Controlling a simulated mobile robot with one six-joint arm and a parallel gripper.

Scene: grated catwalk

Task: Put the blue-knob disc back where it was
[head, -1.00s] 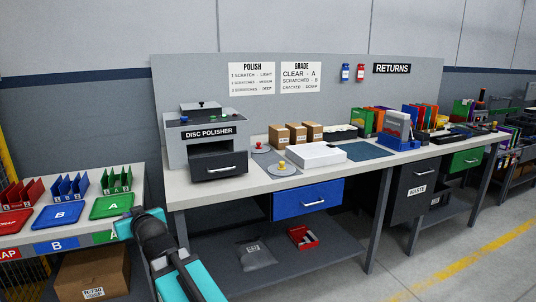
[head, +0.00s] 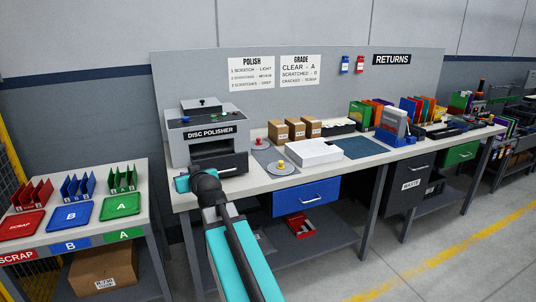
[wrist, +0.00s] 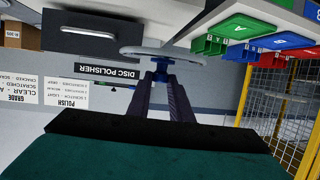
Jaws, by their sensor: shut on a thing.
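In the wrist view, which is upside down, my gripper (wrist: 162,84) is shut on the blue knob (wrist: 162,72) of a pale disc (wrist: 137,50). The disc is held in the air, seen nearly edge-on. In the head view my arm's end is in front of the disc polisher (head: 183,153), low by its dark drawer; the fingers and held disc are hidden there. On the bench, a red-knob disc (head: 264,147) and a yellow-knob disc (head: 290,170) lie right of the polisher. I cannot tell which spot the blue-knob disc came from.
The workbench (head: 235,186) also holds a white box (head: 315,152), small cartons (head: 296,131) and a blue-grey mat (head: 360,147). At left stands a table with a red tray (head: 20,224), a blue tray (head: 70,216) and a green tray (head: 120,206).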

